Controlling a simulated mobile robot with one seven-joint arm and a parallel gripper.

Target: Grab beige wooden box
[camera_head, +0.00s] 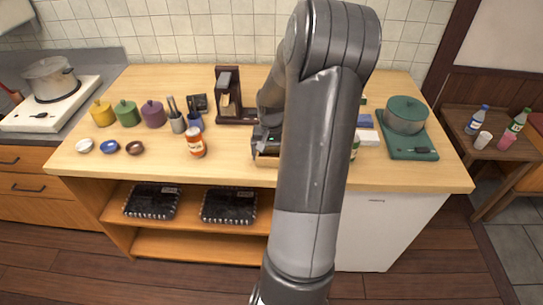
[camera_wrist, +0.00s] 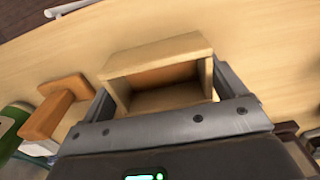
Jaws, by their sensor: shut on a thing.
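The beige wooden box (camera_wrist: 155,57) is an open-fronted box in the wrist view, between the two fingers of my gripper (camera_wrist: 160,95). The fingers lie along its left and right sides and are shut on it. In the head view the box (camera_head: 266,161) shows only as a small light edge below my gripper (camera_head: 267,148), on or just over the wooden counter; I cannot tell which. My arm hides much of the area to its right.
On the counter (camera_head: 230,172), an orange-labelled jar (camera_head: 196,143) stands left of my gripper and a dark coffee-machine-like stand (camera_head: 229,97) behind. An orange-brown wooden piece (camera_wrist: 57,106) lies left of the box.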

